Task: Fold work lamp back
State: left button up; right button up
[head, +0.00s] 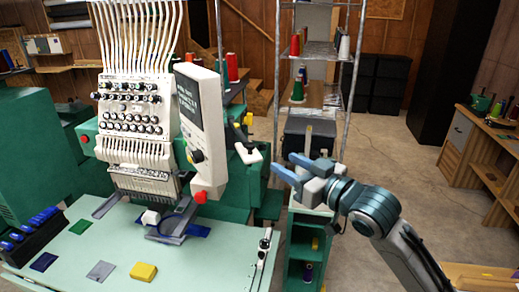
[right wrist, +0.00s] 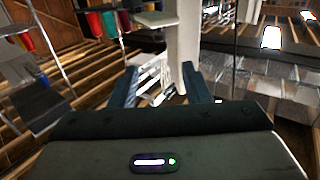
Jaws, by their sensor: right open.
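A small white lamp-like part (head: 248,153), which I take to be the work lamp, sticks out at the right side of the green embroidery machine (head: 232,180). A yellow piece (head: 248,119) sits just above it. My right gripper (head: 286,166) is open and apart from it, a little to its right, with its fingers pointing left towards it. In the right wrist view, a pale upright part (right wrist: 184,45) stands beyond the open fingers (right wrist: 160,85); I cannot tell whether it is the lamp. My left gripper is not in view.
A white control panel (head: 201,125) with a red button hangs left of the lamp. A metal shelf rack (head: 318,50) with thread cones stands behind my gripper. Open floor (head: 415,185) lies right.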

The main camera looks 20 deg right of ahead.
aim_at(258, 157)
jog(key=shift+p+x, duration=2.35)
jog(key=shift+x, duration=3.1)
jog(key=shift+d, duration=0.1)
grip_shut()
